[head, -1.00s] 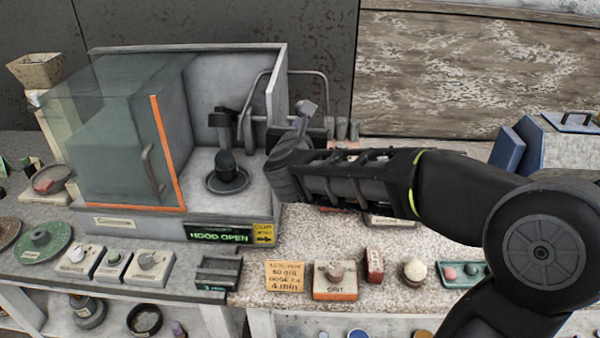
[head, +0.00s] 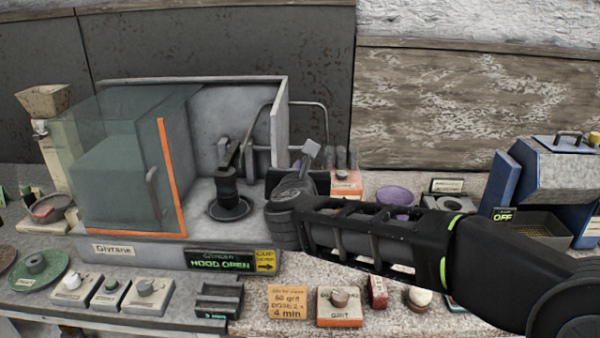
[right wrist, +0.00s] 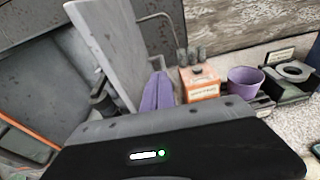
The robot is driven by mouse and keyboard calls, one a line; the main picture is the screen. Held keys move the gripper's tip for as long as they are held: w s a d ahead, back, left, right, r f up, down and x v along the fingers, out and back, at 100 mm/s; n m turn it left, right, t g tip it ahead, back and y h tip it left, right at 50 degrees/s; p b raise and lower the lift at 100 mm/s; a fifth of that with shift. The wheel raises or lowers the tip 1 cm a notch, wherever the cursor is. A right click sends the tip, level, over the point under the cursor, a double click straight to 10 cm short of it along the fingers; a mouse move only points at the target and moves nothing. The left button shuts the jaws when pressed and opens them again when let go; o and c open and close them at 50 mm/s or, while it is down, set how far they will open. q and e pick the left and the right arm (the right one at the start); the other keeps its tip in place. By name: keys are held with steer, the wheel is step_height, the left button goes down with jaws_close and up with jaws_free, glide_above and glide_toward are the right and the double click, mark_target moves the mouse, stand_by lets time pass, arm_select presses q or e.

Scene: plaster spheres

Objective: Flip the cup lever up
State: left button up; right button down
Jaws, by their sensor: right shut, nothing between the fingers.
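The hood cabinet (head: 185,247) stands at the left with its glass part at the left and its right side open. Inside, a dark cup-like piece (head: 226,184) sits upright on a round base. A yellow label (head: 265,261) reading "CUP" points right. I cannot make out the cup lever for certain. My left gripper is out of view.
An orange and white box (head: 346,184) and a purple bowl (head: 397,195) stand right of the gripper. A blue machine (head: 560,165) is at the far right. Small blocks, including one marked "GRIT" (head: 338,308), line the front edge.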

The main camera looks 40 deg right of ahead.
steer(key=s+a, duration=0.1)
steer(key=s+a+r, duration=0.2)
steer(key=shift+s+r, duration=0.25)
steer(key=shift+s, duration=0.1)
stand_by(0.3)
